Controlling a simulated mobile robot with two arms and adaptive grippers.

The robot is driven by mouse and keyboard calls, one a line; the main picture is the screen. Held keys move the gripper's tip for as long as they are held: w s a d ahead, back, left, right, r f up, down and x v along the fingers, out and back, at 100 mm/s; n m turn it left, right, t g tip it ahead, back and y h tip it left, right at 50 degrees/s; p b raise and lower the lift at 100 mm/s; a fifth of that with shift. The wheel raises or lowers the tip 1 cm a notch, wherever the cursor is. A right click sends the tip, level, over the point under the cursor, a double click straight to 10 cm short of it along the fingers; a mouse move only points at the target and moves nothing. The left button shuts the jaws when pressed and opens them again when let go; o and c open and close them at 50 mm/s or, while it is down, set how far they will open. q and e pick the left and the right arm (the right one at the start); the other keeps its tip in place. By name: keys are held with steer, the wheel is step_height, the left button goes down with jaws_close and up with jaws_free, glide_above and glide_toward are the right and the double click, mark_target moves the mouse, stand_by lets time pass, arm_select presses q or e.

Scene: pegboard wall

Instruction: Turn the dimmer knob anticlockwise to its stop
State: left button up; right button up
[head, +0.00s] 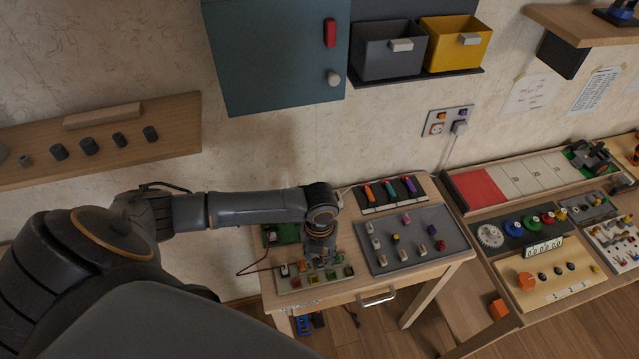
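A pale control panel (289,284) lies at the front left of the small wooden table (425,262). It carries a row of coloured square pieces and a small red-and-white part at its left end. My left gripper (321,255) points down over the rear edge of this panel and hides part of it. The fingers are small and dark here, so I cannot tell whether they are open or touch anything. I cannot make out the dimmer knob for certain; it may be hidden under the gripper. My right gripper is out of view.
A grey board (412,254) with several small pieces lies right of the gripper, and a dark rack of coloured handles (389,192) behind it. A green board (284,232) sits at the left. A teal cabinet (270,60) hangs on the wall above.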

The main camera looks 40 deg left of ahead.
mark_target(319, 259)
arm_select(q)
steer(key=shift+r, duration=0.1)
step_height(319, 259, up, 7)
steer(key=shift+r, duration=0.2)
steer(key=shift+s+f, duration=0.1)
stand_by(0.4)
